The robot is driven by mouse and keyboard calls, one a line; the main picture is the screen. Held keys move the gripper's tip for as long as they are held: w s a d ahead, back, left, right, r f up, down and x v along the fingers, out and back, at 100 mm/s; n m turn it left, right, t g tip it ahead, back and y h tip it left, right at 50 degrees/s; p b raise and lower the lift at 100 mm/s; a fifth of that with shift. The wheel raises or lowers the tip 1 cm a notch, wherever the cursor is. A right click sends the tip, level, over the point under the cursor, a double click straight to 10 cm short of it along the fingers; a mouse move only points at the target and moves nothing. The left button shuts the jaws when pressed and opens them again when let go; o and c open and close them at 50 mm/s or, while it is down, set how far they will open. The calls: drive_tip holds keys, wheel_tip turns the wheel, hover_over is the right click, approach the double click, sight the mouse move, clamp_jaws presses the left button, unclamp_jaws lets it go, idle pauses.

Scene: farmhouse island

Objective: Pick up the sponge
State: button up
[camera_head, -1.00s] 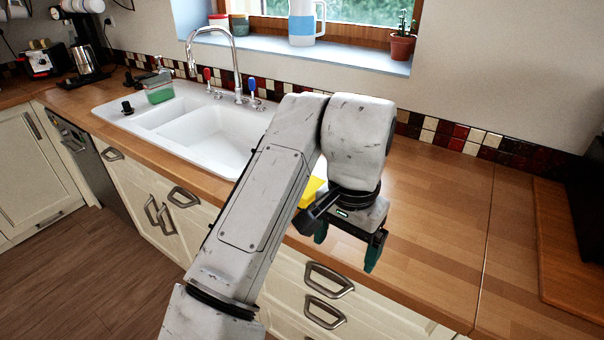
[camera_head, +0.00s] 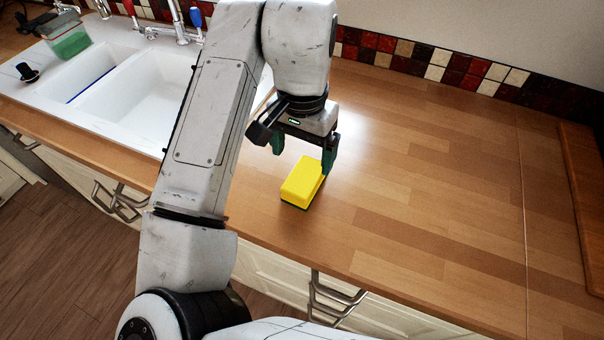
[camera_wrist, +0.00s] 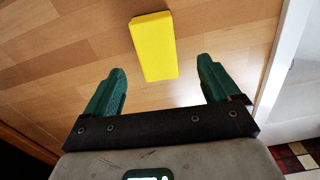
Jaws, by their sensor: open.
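The sponge (camera_head: 302,180) is a yellow block with a dark green underside. It lies flat on the wooden counter, right of the sink. My gripper (camera_head: 304,160) is open, with its green fingers pointing down above the counter at the sponge's far end. In the wrist view the sponge (camera_wrist: 154,46) lies ahead of and between the two spread fingertips of my gripper (camera_wrist: 160,78). Nothing is held between the fingers. The far end of the sponge is partly close behind the right finger in the head view.
The wooden counter (camera_head: 420,190) is clear to the right of the sponge. The white sink (camera_head: 130,100) with a tap lies to the left. A tiled backsplash (camera_head: 440,62) runs along the wall. A wooden board (camera_head: 585,170) is at the right edge.

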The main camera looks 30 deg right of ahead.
sight(304, 175)
wheel_tip(304, 175, down, 2)
drive_tip(key=shift+f, duration=0.25)
drive_tip(key=shift+s+d+f+p, duration=0.1)
drive_tip(key=shift+f+p, duration=0.1)
drive_tip(key=shift+f, duration=1.2)
drive_tip(key=shift+s+f+p, duration=0.1)
drive_tip(key=shift+f+p, duration=0.1)
drive_tip(key=shift+f, duration=1.15)
drive_tip(key=c, duration=1)
drive_tip(key=shift+c, duration=0.2)
drive_tip(key=shift+r, duration=0.1)
